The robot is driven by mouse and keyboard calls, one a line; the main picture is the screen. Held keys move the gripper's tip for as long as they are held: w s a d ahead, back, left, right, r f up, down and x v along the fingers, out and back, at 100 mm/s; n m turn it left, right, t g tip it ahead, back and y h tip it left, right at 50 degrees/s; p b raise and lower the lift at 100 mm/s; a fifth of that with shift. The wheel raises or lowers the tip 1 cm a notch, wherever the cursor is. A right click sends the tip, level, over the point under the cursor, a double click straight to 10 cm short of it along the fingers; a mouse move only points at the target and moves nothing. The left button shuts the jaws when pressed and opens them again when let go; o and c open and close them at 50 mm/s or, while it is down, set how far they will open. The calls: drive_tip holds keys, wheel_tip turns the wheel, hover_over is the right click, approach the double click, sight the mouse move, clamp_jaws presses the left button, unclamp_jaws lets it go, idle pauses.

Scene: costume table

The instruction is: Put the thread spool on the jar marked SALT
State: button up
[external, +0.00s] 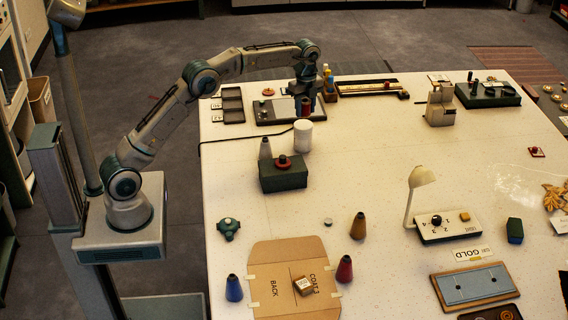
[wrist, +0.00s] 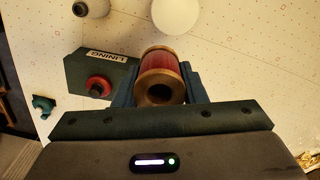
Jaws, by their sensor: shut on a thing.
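A red thread spool (wrist: 158,64) with wooden ends is held between the fingers of my gripper (wrist: 160,85) in the wrist view. In the external view my gripper (external: 305,103) holds the red spool (external: 306,109) near the back left of the table. A white cylinder (external: 303,135) appears just below the gripper in that view; it shows as a pale round shape in the wrist view (wrist: 178,11), apart from the spool. No SALT marking is readable on it, so I cannot tell whether it is the jar.
A dark green box (external: 283,176) with a red knob, labelled LINING in the wrist view, stands nearby. A grey-white cone (external: 265,148) is beside it. Trays (external: 232,105) line the back edge.

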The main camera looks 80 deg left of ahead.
drive_tip(key=p, duration=0.1)
hover_over(304, 125)
wheel_tip(304, 125, down, 3)
drive_tip(key=shift+a+r, duration=0.1)
drive_tip(key=shift+f+p, duration=0.55)
drive_tip(key=shift+f, duration=1.5)
drive_tip(key=shift+f, duration=0.1)
drive_tip(key=o, duration=1)
drive_tip(key=shift+f, duration=0.1)
wheel_tip(304, 125, up, 12)
drive_tip(key=shift+r, duration=0.2)
